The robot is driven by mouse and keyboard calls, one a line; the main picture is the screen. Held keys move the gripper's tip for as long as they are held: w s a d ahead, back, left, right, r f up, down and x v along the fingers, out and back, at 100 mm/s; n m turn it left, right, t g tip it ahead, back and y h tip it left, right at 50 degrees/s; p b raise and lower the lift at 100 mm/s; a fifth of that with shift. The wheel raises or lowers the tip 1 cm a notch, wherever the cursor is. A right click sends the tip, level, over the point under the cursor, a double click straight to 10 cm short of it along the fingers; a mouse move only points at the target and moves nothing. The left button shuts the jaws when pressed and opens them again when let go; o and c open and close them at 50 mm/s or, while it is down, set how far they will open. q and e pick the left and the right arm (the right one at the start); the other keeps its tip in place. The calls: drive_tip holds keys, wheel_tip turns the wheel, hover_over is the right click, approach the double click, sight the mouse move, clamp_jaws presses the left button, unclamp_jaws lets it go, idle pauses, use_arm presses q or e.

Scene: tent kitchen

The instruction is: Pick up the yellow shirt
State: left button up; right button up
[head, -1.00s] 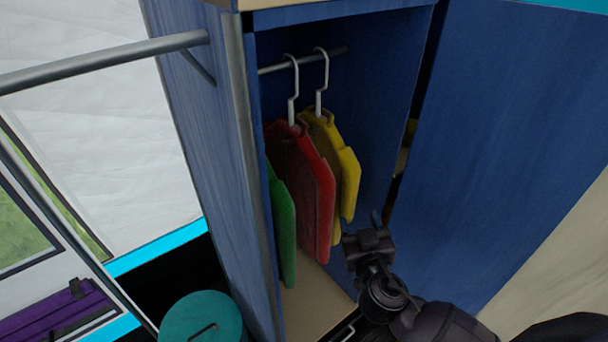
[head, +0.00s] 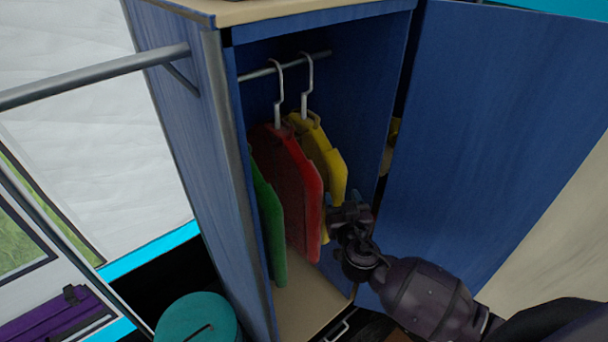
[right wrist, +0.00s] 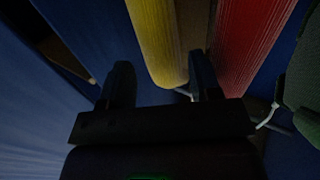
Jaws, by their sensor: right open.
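The yellow shirt (head: 335,168) hangs on a white hanger from the rail in the blue wardrobe, right of the red shirt (head: 300,190). My right gripper (head: 345,203) is open at the yellow shirt's lower right edge, inside the wardrobe opening. In the right wrist view, the yellow shirt (right wrist: 153,40) shows ahead, with its end just left of one finger of the open right gripper (right wrist: 162,78). I cannot tell if they touch. The jaws hold nothing. My left gripper is not in view.
A green shirt (head: 270,225) hangs left of the red one. The wardrobe's left wall (head: 190,130) and open blue door (head: 480,130) flank the opening. The metal rail (head: 310,64) runs above. A teal round container (head: 197,320) stands at lower left.

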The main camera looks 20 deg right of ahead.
sight(339, 192)
drive_tip(key=x, duration=0.3)
drive_tip(key=shift+f+p, duration=0.1)
drive_tip(key=shift+p, duration=0.2)
drive_tip(key=shift+w, duration=0.15)
clamp_jaws()
